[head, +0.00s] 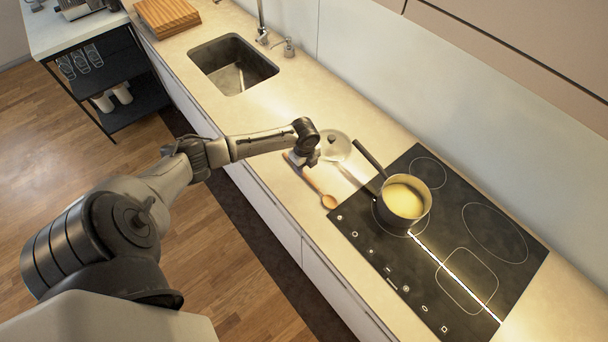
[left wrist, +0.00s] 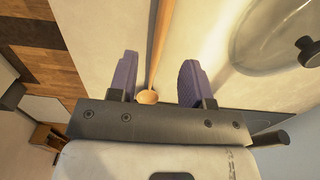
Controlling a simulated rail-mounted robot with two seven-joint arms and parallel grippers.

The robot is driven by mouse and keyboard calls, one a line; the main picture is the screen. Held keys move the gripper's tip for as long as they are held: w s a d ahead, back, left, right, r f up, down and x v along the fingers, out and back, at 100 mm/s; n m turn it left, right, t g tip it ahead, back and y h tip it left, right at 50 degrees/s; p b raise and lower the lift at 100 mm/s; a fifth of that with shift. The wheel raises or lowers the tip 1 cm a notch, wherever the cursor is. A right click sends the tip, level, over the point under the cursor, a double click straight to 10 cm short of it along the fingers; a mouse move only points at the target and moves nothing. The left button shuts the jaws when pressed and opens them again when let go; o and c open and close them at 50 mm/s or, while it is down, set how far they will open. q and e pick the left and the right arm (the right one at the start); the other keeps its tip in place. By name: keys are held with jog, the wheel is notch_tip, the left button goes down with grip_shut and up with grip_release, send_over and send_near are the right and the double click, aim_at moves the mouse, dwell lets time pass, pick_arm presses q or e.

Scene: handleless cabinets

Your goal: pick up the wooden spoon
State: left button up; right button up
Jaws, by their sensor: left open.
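The wooden spoon (head: 328,200) lies on the beige counter beside the cooktop, near the counter's front edge. Its bowl end faces the cooktop, and its handle runs back under my left gripper. My left gripper (head: 307,163) is open above the handle, and the gripper and wrist hide part of it. In the left wrist view the spoon (left wrist: 160,45) runs between the two open purple-grey fingers (left wrist: 158,75), nearer the left one, with a rounded end low between them. I cannot tell how far the fingers are above the counter. My right gripper is not in view.
A glass lid (head: 336,146) lies just beyond my left gripper, and shows at right in the left wrist view (left wrist: 285,35). A pot (head: 403,203) of yellow contents stands on the black cooktop (head: 470,240), its handle pointing toward the lid. Counter toward the sink (head: 233,65) is clear.

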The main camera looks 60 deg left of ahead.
aim_at(308, 179)
pick_arm(q)
jog(key=shift+f, duration=2.6)
grip_shut()
